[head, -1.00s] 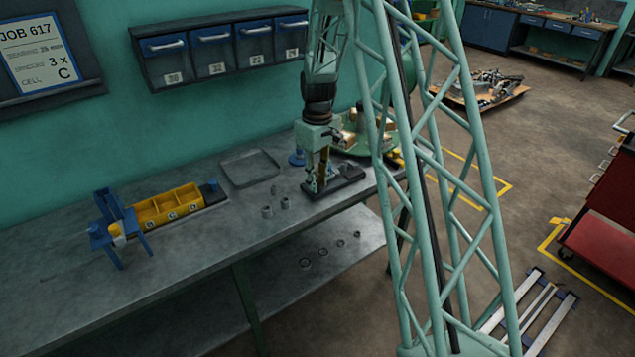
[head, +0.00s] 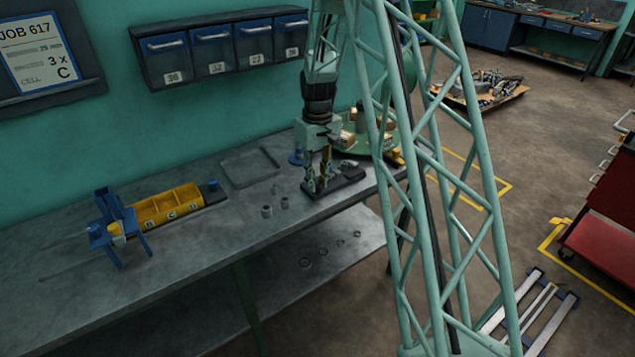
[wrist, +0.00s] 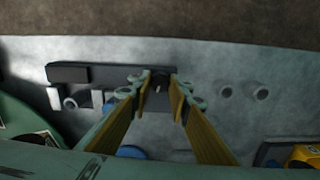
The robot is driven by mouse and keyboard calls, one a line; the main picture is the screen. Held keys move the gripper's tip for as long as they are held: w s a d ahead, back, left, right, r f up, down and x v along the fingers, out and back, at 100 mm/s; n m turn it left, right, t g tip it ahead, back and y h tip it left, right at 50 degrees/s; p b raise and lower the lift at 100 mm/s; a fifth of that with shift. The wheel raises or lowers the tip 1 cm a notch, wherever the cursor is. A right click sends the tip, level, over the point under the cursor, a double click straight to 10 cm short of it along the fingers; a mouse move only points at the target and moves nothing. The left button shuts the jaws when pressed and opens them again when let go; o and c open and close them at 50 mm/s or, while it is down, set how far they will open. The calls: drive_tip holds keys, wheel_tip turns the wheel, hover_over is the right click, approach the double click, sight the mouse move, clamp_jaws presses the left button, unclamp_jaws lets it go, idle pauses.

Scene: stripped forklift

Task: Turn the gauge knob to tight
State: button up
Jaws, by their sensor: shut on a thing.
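The gauge (head: 345,180) is a long dark block on the bench near its right end. It also shows in the wrist view (wrist: 95,74). The gauge knob (wrist: 158,80) is a small dark round part with a pale mark, between my fingertips in the wrist view. My gripper (wrist: 160,90) points down over the gauge and is shut on the knob, with a finger on each side. In the head view my gripper (head: 317,184) stands at the left end of the gauge and hides the knob there. I cannot read the knob's setting.
Several small grey rings (head: 267,211) lie left of the gauge. A shallow grey tray (head: 228,172) lies behind them. A yellow bin (head: 165,207) and a blue stand (head: 112,228) are farther left. A green round piece (head: 365,146) stands behind the gauge.

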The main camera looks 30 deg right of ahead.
drive_tip(key=m, duration=0.3)
drive_tip(key=shift+m, duration=0.4)
drive_tip(key=m, duration=0.3)
drive_tip(key=shift+m, duration=0.3)
drive_tip(key=m, duration=0.3)
drive_tip(key=shift+m+b, duration=0.4)
drive_tip(key=shift+m, duration=1.7)
drive_tip(key=o, duration=0.9)
drive_tip(key=shift+c, duration=0.2)
drive_tip(key=shift+r, duration=0.1)
